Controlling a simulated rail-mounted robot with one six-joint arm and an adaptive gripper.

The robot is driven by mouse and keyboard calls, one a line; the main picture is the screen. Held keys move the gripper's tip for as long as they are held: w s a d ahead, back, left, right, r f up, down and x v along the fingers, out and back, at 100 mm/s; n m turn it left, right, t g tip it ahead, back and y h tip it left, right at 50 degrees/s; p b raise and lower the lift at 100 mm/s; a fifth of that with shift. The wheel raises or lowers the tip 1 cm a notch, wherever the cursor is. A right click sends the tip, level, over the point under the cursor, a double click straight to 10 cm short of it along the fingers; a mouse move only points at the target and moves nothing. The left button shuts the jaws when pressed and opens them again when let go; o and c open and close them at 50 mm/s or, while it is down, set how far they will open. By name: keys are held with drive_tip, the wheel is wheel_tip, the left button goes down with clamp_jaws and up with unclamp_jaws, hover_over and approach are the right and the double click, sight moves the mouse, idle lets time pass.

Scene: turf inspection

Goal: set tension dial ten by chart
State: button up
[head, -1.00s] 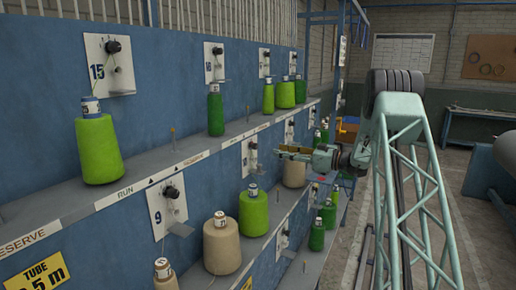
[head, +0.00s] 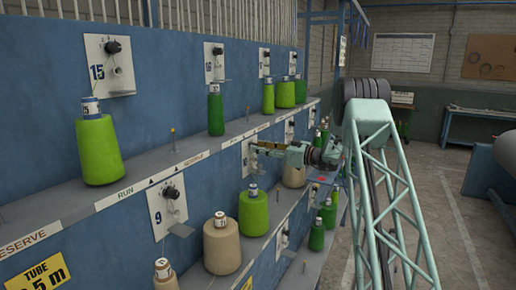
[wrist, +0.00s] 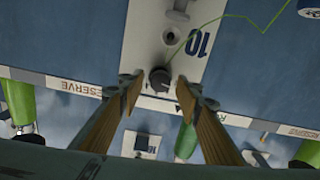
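The white plate marked 10 (wrist: 193,20) carries a dark round dial (wrist: 160,79) with a light mark. In the wrist view the dial appears between my gripper's (wrist: 160,88) two wood-coloured fingertips, which are apart. I cannot tell whether they touch it. In the head view my gripper (head: 252,148) is in front of plate ten (head: 245,164) and hides much of it and the dial. A white gridded chart (head: 402,53) hangs on the back wall; its writing is too small to read.
Plate 15 (head: 108,66) and plate 9 (head: 167,206) have their own dials. Green yarn cones (head: 98,150) and a beige cone (head: 221,245) stand on shelves along the blue panel. A green thread (wrist: 235,17) runs near plate ten. The floor at right (head: 455,210) has free room.

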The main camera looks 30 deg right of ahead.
drive_tip(key=shift+w+a, duration=0.3)
drive_tip(key=shift+c, duration=0.3)
drive_tip(key=c, duration=0.8)
